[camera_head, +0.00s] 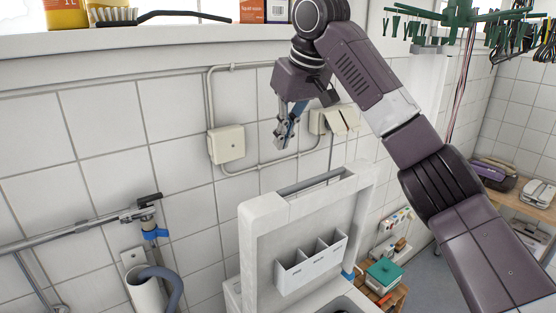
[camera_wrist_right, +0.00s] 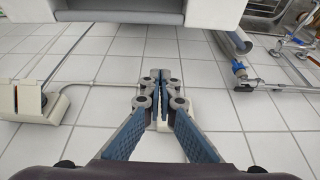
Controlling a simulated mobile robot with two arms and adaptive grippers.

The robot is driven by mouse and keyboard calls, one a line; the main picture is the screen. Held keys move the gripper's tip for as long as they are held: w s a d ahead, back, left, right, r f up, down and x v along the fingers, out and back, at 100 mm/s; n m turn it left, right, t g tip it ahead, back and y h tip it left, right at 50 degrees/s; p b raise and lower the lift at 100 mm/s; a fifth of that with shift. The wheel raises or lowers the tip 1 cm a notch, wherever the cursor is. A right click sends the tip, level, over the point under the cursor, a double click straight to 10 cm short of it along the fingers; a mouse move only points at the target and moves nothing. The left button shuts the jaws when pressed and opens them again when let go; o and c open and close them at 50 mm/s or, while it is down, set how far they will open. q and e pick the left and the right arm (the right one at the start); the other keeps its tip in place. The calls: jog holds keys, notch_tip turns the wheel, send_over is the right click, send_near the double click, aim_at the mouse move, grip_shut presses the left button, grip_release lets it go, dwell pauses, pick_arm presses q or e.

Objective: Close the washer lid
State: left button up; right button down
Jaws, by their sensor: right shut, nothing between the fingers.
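The washer lid (camera_head: 256,218) stands upright and open at the back of the white washer (camera_head: 232,296). A white three-compartment dispenser (camera_head: 311,262) sits on its inner face. Only a bit of the washer's top and the dark opening shows at the bottom edge. My right gripper (camera_head: 283,142) points down above the lid's top edge, close to the tiled wall, and looks apart from the lid. In the right wrist view its fingers (camera_wrist_right: 160,88) are shut and empty, and a white part, likely the lid, crosses the top. My left gripper is out of view.
Wall boxes (camera_head: 226,144) and pipes (camera_head: 208,95) are on the wall behind the lid. A shelf (camera_head: 150,38) with bottles and a brush runs above. A drain pipe with grey hose (camera_head: 170,282) is to the left. A wooden crate with a teal-lidded box (camera_head: 385,272) stands to the right.

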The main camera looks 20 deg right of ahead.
jog(key=f+p, duration=0.1)
jog(key=f, duration=0.1)
jog(key=s+f+p, duration=0.1)
jog(key=f+p, duration=0.1)
jog(key=f, duration=0.1)
jog(key=f+p, duration=0.2)
jog(key=f, duration=0.1)
jog(key=shift+s+f, duration=0.2)
jog(key=shift+s, duration=0.15)
jog(key=shift+f, duration=0.15)
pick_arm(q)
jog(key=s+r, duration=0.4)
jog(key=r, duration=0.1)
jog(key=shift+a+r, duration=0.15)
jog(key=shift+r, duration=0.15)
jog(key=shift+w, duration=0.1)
